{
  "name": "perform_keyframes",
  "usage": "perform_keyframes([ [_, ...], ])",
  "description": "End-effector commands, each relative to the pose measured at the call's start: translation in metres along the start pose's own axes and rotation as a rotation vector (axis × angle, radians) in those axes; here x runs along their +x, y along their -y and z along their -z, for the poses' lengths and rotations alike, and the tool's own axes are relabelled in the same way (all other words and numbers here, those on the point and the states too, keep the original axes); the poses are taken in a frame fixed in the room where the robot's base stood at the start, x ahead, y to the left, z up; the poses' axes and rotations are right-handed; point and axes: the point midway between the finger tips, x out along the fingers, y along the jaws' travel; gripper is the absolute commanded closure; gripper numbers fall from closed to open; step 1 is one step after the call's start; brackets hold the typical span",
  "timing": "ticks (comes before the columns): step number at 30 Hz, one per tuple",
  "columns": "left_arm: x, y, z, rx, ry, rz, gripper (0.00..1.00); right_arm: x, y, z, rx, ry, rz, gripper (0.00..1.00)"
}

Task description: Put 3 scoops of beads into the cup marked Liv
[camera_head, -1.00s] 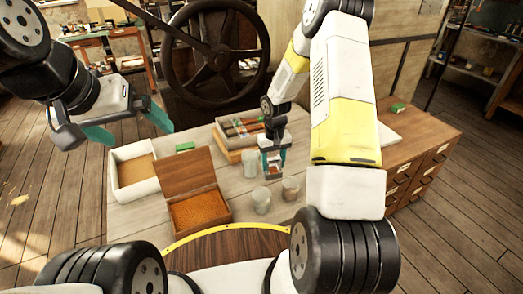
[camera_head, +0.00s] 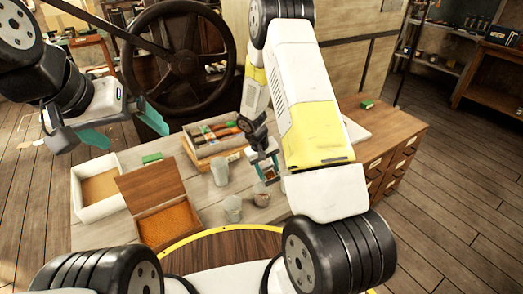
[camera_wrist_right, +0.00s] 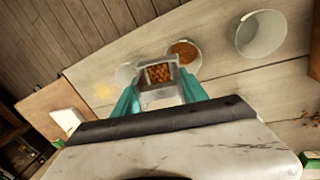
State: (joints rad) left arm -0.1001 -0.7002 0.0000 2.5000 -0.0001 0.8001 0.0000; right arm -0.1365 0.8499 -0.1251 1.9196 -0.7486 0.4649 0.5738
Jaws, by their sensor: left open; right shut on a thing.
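My right gripper (camera_head: 266,170) is shut on a scoop (camera_wrist_right: 160,76), which holds orange-brown beads in the right wrist view. The scoop is above the table, close to a cup with brown-orange contents (camera_head: 262,197), which also shows in the right wrist view (camera_wrist_right: 185,53). A clear grey cup (camera_head: 232,208) and another clear cup (camera_head: 219,173) stand to its left in the head view. No name on any cup is readable. An open wooden box (camera_head: 150,188) holds orange beads (camera_head: 168,225). My left gripper (camera_head: 124,131) is open and empty above the table's left side.
A white bin (camera_head: 83,207) with tan contents stands left of the box. A tray with bottles (camera_head: 215,138) and a green block (camera_head: 152,158) are behind. A handwheel (camera_head: 178,55) rises beyond the table. A drawer cabinet (camera_head: 395,155) is at right.

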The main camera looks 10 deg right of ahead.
Motion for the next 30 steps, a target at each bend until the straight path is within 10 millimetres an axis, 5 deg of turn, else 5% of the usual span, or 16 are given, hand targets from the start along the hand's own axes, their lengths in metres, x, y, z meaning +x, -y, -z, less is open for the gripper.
perform_keyframes([
  [18,0.0,0.0,0.0,0.0,0.0,0.0,0.0,-0.001,0.032,0.0,-0.007,0.001,-0.415,0.9],
  [30,0.0,0.0,0.0,0.0,0.0,0.0,0.0,-0.013,0.032,0.004,-0.029,-0.018,-0.471,0.9],
])
